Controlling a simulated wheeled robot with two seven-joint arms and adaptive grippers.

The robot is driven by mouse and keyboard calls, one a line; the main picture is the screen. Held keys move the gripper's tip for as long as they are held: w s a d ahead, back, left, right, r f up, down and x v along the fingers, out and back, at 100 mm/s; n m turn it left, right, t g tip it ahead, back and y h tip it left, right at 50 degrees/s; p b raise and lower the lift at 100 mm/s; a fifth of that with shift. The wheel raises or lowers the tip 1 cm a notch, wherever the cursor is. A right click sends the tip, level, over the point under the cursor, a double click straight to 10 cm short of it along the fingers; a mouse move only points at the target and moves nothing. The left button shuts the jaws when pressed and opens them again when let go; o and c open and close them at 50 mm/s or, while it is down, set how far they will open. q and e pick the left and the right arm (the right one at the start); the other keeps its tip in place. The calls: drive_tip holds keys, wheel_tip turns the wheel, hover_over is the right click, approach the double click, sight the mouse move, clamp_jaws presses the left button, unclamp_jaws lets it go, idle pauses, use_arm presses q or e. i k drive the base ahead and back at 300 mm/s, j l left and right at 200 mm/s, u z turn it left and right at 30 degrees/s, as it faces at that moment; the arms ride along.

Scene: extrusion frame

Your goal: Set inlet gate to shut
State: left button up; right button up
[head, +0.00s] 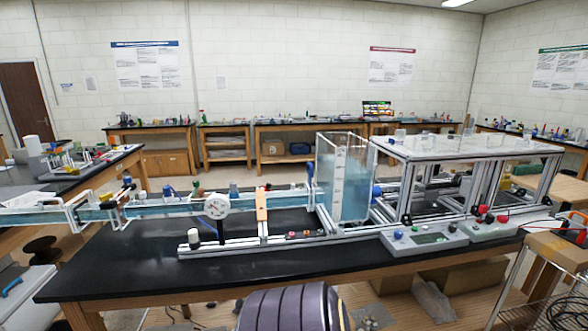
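A water flume (160,209) with clear walls and blue water runs across the left part of the black bench. It meets a clear upright tank (356,190) holding water. A narrow blue upright piece (310,172) stands at the tank's left side, where the flume joins it. An orange upright piece (262,205) crosses the flume further left. I cannot tell which part is the inlet gate, or its setting. Neither of my grippers shows in this view.
The black bench (130,272) is clear along its front left. A round white dial (216,206) stands before the flume. Grey control boxes (425,239) sit at front right, below an aluminium extrusion frame (470,147). A wire cart (535,270) stands at right.

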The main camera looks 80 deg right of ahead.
sight(310, 165)
drive_tip(key=z, duration=2.95)
